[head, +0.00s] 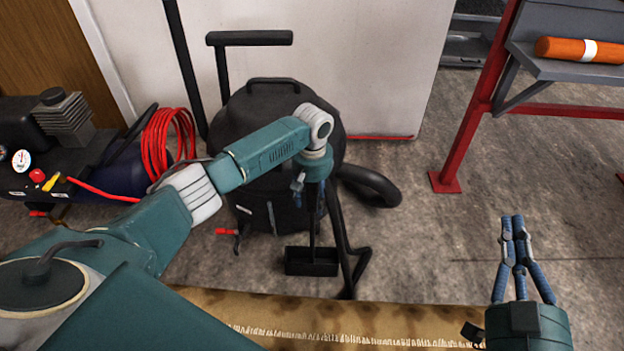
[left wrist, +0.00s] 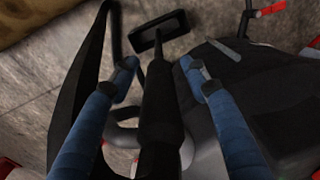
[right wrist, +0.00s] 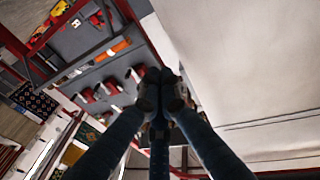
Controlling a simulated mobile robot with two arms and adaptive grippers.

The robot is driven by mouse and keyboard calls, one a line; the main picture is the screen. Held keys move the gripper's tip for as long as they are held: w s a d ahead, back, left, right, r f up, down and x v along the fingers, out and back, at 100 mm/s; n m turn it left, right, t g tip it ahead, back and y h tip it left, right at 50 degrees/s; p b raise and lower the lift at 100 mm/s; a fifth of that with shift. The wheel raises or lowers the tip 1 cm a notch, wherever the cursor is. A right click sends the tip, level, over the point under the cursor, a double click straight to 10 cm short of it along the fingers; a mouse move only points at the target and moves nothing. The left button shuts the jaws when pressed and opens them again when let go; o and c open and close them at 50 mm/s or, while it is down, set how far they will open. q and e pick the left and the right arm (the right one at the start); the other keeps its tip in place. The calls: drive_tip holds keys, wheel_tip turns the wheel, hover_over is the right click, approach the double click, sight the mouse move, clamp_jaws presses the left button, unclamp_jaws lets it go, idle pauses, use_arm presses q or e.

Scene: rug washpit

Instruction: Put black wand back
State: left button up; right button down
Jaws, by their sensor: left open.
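The black wand (head: 312,232) hangs or stands upright in front of the black wash vacuum (head: 262,115), its flat rectangular nozzle low over the floor; I cannot tell whether it touches. My left gripper (head: 310,190) is at the wand's upper part. In the left wrist view, the left gripper (left wrist: 158,66) has its blue fingers apart, one on each side of the wand (left wrist: 160,100), with gaps visible. A pale grey curved part shows behind the wand; I cannot tell what it is. My right gripper (head: 513,220) is empty, its fingertips together, also in the right wrist view (right wrist: 160,82).
A black hose (head: 370,185) sticks out at the vacuum's right. A compressor (head: 60,135) with a red coiled hose (head: 168,143) stands at left. A patterned rug (head: 290,312) lies in front. A red-legged bench (head: 475,110) holds an orange roll (head: 580,49).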

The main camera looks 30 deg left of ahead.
sight(312, 186)
use_arm(q)
wheel_tip(312, 186, up, 5)
drive_tip(key=shift+r+p, duration=0.15)
drive_tip(key=shift+p, duration=0.8)
wheel_tip(312, 186, up, 6)
drive_tip(key=shift+d+f+p, duration=0.1)
drive_tip(key=shift+f+p, duration=0.15)
drive_tip(key=shift+p, duration=0.65)
drive_tip(key=shift+r, duration=0.1)
use_arm(e)
drive_tip(key=s+d+f+g+h, duration=0.1)
drive_tip(key=s+f+g, duration=0.3)
drive_tip(key=f, duration=0.5)
drive_tip(key=s+d+f+g+h, duration=0.2)
drive_tip(key=s+d+f+g, duration=0.2)
drive_tip(key=f, duration=0.6)
drive_tip(key=s+g, duration=0.1)
drive_tip(key=g, duration=0.1)
drive_tip(key=shift+s+m+g, duration=0.3)
